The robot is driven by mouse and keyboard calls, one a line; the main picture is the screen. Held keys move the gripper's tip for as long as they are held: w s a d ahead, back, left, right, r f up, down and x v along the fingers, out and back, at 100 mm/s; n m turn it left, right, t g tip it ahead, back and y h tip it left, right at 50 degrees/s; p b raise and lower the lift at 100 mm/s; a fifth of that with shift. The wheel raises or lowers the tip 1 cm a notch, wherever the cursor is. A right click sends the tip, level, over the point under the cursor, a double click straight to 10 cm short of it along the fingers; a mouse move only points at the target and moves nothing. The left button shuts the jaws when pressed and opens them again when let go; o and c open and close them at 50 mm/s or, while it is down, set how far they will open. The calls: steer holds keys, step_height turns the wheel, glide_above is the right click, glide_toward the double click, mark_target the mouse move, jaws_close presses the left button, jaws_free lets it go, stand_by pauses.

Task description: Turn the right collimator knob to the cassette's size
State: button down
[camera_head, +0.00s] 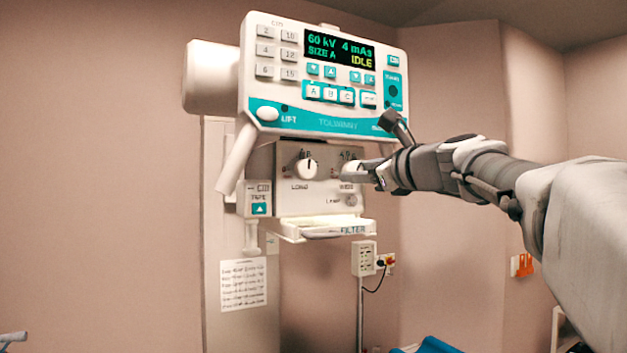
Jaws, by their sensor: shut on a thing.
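The right collimator knob (348,169), above the label "WIDE", is a pale knob on the front of the collimator box (285,205). My gripper (352,171) comes in from the right and is shut on this knob, with its fingers covering much of it. The knob's pointer and part of its scale are hidden. The left knob (306,169), above "LONG", is white with a dark pointer line near its top. The display (340,49) above reads "60 kV 4 mAs", "SIZE A", "IDLE". The cassette is not clearly seen.
The control panel (262,88) with its buttons hangs just above my gripper. A dark handle (397,125) juts out near my wrist. A filter tray (318,231) sticks out below the knobs. A blue thing (432,346) shows at the bottom edge.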

steer(key=shift+n+b, duration=2.35)
steer(key=shift+n, duration=2.55)
steer(key=shift+c, duration=1.9)
jaws_free()
steer(key=b+v, duration=0.2)
steer(key=v, duration=1.5)
steer(key=shift+d, duration=0.2)
steer(key=shift+s, duration=0.15)
